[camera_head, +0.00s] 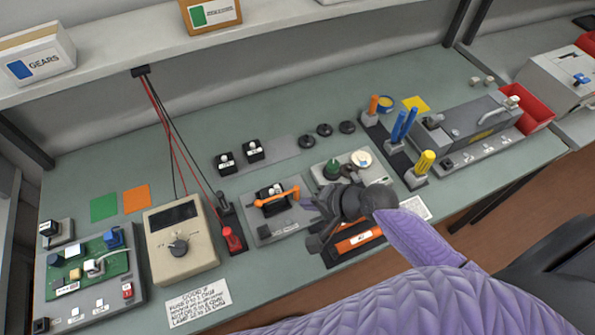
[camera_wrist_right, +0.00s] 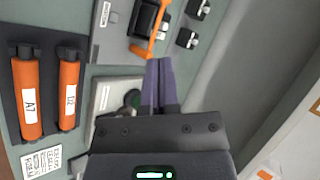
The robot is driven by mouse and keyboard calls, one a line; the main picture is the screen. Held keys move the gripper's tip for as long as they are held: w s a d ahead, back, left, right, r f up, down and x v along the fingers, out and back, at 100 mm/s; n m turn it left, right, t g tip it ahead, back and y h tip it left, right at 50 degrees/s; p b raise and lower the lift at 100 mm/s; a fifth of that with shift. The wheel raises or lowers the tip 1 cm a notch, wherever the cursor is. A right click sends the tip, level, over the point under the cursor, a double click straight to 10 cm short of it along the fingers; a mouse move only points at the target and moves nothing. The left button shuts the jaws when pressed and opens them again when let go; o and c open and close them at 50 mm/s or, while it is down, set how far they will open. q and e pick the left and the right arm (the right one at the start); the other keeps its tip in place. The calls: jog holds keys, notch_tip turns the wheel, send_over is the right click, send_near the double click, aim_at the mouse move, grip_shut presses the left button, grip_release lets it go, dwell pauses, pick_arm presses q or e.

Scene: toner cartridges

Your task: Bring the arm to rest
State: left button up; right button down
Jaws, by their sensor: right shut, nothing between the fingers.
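My right gripper (camera_head: 309,205) reaches in from the lower right over the middle of the bench. Its purple fingers are pressed together and empty in the right wrist view (camera_wrist_right: 159,64). The fingertips are close to the orange lever (camera_head: 278,197) of a small black device on a grey plate; I cannot tell if they touch it. In the wrist view the lever (camera_wrist_right: 153,36) lies just beyond the tips. Two orange toner cartridges (camera_wrist_right: 27,95) (camera_wrist_right: 69,92) lie side by side in a dark tray. In the head view my wrist partly hides them (camera_head: 358,241). My left gripper is not in view.
A beige meter (camera_head: 181,246) and a green circuit board (camera_head: 100,268) stand to the left. Upright blue and yellow tools (camera_head: 424,163) and a grey machine (camera_head: 475,125) stand to the right. A shelf (camera_head: 120,55) runs above the back.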

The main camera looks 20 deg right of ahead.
jog(key=s+r+n+g+h, duration=0.2)
jog(key=s+r+n+h, duration=0.1)
jog(key=s+n, duration=0.35)
jog(key=s+r+n+g+h, duration=0.2)
jog(key=s+r+n+h, duration=0.1)
jog(key=s+n, duration=0.35)
notch_tip(320, 180, down, 27)
jog(key=s+g+b, duration=0.1)
jog(key=s+b, duration=0.2)
jog(key=b, duration=0.7)
pick_arm(q)
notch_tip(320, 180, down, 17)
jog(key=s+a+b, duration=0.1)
jog(key=b, duration=0.6)
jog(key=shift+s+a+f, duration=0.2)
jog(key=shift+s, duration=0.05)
pick_arm(e)
jog(key=s+d+f, duration=0.1)
jog(key=s+f, duration=0.5)
jog(key=f, duration=0.3)
jog(key=s+d+f+g, duration=0.1)
jog(key=s+d+f, duration=0.1)
jog(key=s+f, duration=0.5)
notch_tip(320, 180, down, 3)
jog(key=shift+s+r, duration=0.15)
jog(key=shift+s, duration=0.15)
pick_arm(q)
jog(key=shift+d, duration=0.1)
